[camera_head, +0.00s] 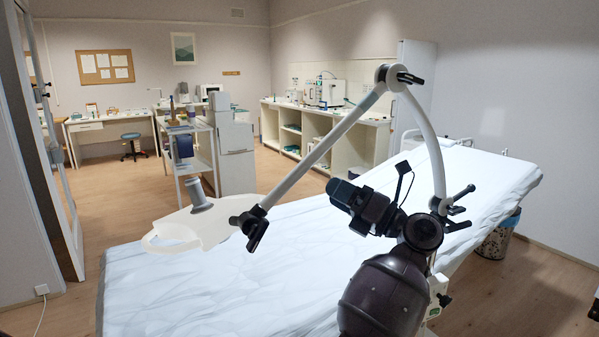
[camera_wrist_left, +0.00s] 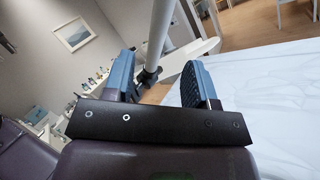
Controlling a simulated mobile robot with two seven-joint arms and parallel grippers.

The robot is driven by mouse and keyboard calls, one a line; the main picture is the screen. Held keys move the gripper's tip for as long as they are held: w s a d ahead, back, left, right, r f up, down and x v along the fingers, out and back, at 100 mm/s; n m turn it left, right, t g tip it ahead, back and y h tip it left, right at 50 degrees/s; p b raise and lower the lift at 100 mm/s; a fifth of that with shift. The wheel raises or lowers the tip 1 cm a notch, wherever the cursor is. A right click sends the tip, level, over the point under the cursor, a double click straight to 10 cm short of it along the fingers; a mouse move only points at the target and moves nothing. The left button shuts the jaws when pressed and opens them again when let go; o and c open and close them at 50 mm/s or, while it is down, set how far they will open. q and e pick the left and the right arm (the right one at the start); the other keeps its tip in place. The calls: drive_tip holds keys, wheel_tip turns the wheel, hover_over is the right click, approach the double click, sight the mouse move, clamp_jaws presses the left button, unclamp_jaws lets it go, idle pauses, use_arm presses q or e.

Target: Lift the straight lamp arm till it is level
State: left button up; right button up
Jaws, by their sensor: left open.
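The straight lamp arm (camera_head: 325,150) is a white bar with a grey upper section. It slopes from a round joint (camera_head: 388,75) at upper right down to a black clamp joint (camera_head: 254,226) at lower left. The flat white lamp head (camera_head: 190,228) with a grey handle hangs there, above the bed. My left gripper (camera_head: 342,190) is open and empty, below and right of the bar in the head view. In the left wrist view, the bar (camera_wrist_left: 159,35) shows between my open fingers (camera_wrist_left: 158,82), seemingly beyond their tips. My right gripper is not in view.
A curved white arm (camera_head: 432,145) joins the round joint to a black-levered mount (camera_head: 445,207) at right. The couch (camera_head: 290,290) with a pale sheet lies beneath. Benches and a wheeled trolley (camera_head: 190,155) stand behind. Air around the bar is clear.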

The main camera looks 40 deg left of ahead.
sight(298, 172)
use_arm(q)
drive_tip(key=p+x, duration=0.1)
drive_tip(key=x, duration=0.8)
drive_tip(key=shift+s+a, duration=0.1)
drive_tip(key=shift+a, duration=0.2)
clamp_jaws()
